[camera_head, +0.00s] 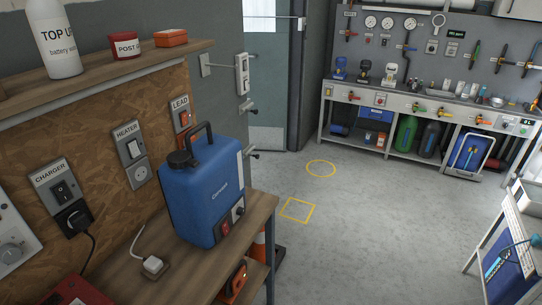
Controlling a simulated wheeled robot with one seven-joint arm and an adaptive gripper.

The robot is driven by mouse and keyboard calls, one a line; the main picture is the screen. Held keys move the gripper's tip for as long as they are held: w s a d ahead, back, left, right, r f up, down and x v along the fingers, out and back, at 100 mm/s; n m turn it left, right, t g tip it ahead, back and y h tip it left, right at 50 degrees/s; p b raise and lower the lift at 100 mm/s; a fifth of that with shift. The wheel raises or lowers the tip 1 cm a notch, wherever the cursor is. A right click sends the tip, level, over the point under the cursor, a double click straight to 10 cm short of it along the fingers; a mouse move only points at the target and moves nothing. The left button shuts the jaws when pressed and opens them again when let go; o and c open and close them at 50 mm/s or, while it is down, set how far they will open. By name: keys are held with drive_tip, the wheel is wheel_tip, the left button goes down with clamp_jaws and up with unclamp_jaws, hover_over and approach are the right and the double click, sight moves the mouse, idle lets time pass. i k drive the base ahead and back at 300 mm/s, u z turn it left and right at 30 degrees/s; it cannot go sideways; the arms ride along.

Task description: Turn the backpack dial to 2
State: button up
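A blue backpack tank (205,195) with a black carrying handle and a black cap stands upright on the wooden bench at the left of the head view. Low on its right-hand face is a small dark round dial (238,212). Its numbers and pointer are too small to read. A red switch (225,229) sits beside the dial, to the left and slightly lower. My gripper is not in view.
The wooden bench (190,270) also carries a white plug (153,265) on a cable, close left of the tank. A shelf (110,63) with a white bottle overhangs behind. Open grey floor (370,240) lies to the right, with a cart (513,240) at the far right.

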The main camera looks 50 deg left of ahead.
sight(241, 211)
drive_tip(key=k, duration=0.5)
drive_tip(key=u, duration=1.25)
drive_tip(key=i, duration=0.5)
drive_tip(key=z, duration=0.1)
